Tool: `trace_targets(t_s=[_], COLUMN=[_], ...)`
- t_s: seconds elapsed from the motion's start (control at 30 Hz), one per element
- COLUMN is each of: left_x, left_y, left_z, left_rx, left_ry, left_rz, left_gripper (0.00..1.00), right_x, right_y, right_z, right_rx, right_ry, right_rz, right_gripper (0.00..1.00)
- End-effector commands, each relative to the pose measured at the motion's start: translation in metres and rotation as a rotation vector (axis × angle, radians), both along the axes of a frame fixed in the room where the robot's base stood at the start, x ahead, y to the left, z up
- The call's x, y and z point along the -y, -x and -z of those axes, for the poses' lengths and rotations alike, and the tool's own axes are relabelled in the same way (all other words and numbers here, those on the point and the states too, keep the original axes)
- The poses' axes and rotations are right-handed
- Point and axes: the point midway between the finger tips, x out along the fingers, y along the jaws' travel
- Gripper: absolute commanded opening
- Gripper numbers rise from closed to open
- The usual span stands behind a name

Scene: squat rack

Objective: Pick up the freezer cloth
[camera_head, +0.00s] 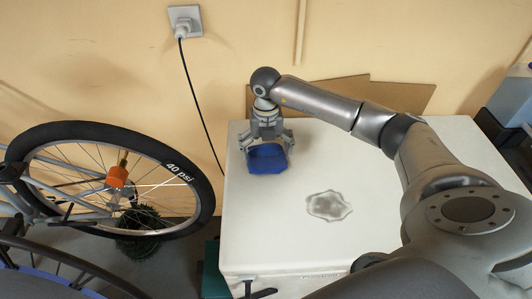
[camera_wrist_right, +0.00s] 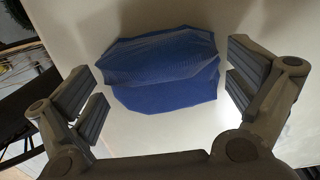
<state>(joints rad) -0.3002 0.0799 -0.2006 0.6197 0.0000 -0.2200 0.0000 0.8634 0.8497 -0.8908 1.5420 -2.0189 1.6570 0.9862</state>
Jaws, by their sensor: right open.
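The freezer (camera_head: 290,245) is a white chest with a flat lid. A crumpled blue cloth (camera_head: 267,160) lies on its lid near the left edge. My right gripper (camera_head: 267,147) is over the cloth, with its fingers pointing down. In the right wrist view the blue cloth (camera_wrist_right: 165,70) lies between the two spread fingers of my right gripper (camera_wrist_right: 165,95), with gaps showing on both sides. That gripper is open and holds nothing. My left gripper is not in view.
A flat grey, crumpled patch (camera_head: 329,206) lies on the lid to the right of the cloth. A bicycle wheel (camera_head: 110,180) stands left of the freezer. A brown board (camera_head: 390,95) leans on the wall behind. The lid's front is clear.

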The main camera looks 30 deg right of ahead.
Motion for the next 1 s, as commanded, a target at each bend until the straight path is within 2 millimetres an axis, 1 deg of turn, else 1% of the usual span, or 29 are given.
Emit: trace_targets(t_s=[0.17, 0.37, 0.4, 0.63, 0.77, 0.87, 0.97, 1.0], left_x=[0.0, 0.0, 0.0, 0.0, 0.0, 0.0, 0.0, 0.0], left_y=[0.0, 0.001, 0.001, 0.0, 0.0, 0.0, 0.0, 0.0], left_z=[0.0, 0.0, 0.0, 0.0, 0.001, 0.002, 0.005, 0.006], left_rx=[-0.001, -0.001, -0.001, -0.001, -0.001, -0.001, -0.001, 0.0], left_ry=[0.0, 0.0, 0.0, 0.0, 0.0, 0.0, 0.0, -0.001], left_rz=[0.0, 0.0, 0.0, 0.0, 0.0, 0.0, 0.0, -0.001], left_gripper=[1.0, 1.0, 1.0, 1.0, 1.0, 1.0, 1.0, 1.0], right_x=[0.0, 0.0, 0.0, 0.0, 0.0, 0.0, 0.0, 0.0], right_y=[0.0, 0.0, 0.0, 0.0, -0.001, -0.001, -0.001, -0.001], right_z=[0.0, 0.0, 0.0, 0.0, -0.004, -0.013, -0.026, -0.034], right_rx=[0.001, 0.0, 0.0, 0.001, 0.002, 0.004, 0.004, 0.005], right_ry=[0.0, 0.0, 0.0, 0.0, 0.0, 0.0, 0.0, 0.0], right_rz=[-0.001, -0.001, -0.001, -0.001, -0.001, -0.001, -0.002, -0.002], right_gripper=[1.0, 0.76, 0.74, 0.73, 0.73, 0.73, 0.73, 0.73])
